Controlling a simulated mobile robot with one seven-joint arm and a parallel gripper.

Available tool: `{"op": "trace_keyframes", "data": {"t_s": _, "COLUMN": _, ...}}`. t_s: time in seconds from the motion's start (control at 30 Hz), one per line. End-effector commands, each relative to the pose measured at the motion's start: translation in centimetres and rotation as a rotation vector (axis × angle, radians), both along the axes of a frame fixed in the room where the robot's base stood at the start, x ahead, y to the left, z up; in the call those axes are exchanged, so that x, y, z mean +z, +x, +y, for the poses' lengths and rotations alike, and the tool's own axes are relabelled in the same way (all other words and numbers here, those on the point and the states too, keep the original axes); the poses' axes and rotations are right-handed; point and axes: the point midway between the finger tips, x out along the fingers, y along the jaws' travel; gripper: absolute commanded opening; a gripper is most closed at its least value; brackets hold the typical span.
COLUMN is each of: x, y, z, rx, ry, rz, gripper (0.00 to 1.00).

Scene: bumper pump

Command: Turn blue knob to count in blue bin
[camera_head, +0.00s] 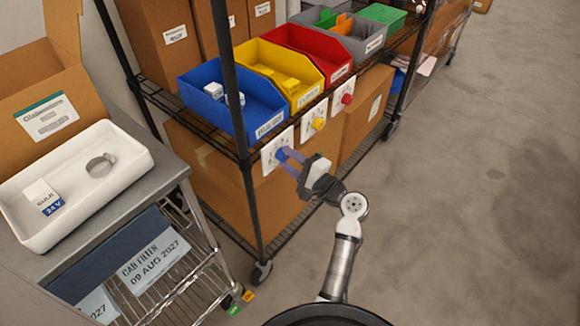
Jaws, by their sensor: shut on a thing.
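The blue bin (267,113) stands on the wire shelf at the front left of a row of bins. A few small white items (214,91) show inside it; their exact number is hard to tell. Below the bin, a white dial plate (266,158) hangs on the shelf edge with the blue knob (281,155) on it. My gripper (285,158) reaches in from the right and is shut on the blue knob. Its fingers partly hide the knob and the dial's marks, so I cannot read the setting.
A yellow bin (309,97) with a yellow knob (318,124) and a red bin (340,73) with a red knob (347,99) stand to the right. A white tray (75,153) sits on the left cart. Clear floor (480,190) lies on the right.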

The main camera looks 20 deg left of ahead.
Motion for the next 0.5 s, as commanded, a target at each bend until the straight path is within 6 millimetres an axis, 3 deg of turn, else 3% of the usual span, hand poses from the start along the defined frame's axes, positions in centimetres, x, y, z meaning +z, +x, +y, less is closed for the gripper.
{"op": "trace_keyframes", "data": {"t_s": 0.5, "x": -0.15, "y": 0.0, "z": -0.03, "rx": 0.0, "ry": -0.058, "rz": -0.156, "gripper": 0.1}}
